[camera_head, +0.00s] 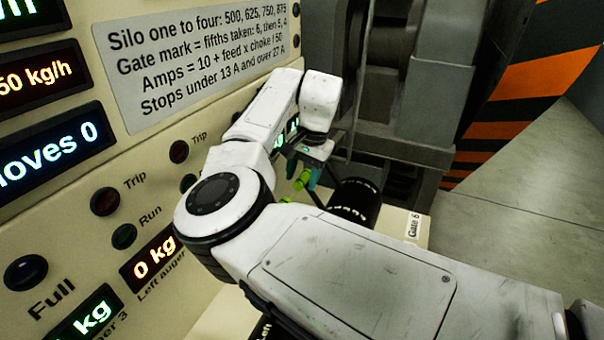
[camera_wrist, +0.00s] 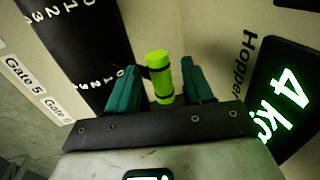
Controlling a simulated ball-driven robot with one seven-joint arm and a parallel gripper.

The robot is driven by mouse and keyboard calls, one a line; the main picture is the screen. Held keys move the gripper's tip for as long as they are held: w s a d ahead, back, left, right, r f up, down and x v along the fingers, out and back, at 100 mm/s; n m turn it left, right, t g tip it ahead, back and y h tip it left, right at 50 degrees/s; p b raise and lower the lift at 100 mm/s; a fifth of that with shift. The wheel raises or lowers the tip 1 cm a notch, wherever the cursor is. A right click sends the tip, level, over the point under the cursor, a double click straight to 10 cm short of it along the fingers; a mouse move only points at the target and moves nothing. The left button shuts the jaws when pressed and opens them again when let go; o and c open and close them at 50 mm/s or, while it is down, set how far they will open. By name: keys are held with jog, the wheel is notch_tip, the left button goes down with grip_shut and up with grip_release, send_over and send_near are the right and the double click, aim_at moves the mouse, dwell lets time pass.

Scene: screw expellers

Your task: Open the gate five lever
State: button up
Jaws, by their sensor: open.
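My gripper (camera_head: 305,172) is low beside the panel. In the wrist view its two teal fingers (camera_wrist: 150,66) stand apart, with a lime green lever handle (camera_wrist: 159,76) between them. Gaps show on both sides of the handle, so I see no grip on it. In the head view a lime green handle (camera_head: 302,180) shows at the fingers. The labels Gate 5 (camera_wrist: 25,75) and Gate 6 (camera_wrist: 58,109) lie left of black dials (camera_wrist: 75,40) with white numbers. I cannot tell for certain which gate this handle belongs to. My arm hides much of the gate row.
A green hopper display (camera_wrist: 290,100) is right of the handle. Dark machinery (camera_head: 400,90) stands behind; grey floor (camera_head: 530,230) is open at the right.

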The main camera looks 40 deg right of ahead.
jog(key=shift+f, duration=0.2)
jog(key=shift+w, duration=0.1)
grip_shut()
jog(key=shift+a, duration=0.1)
dwell(0.4)
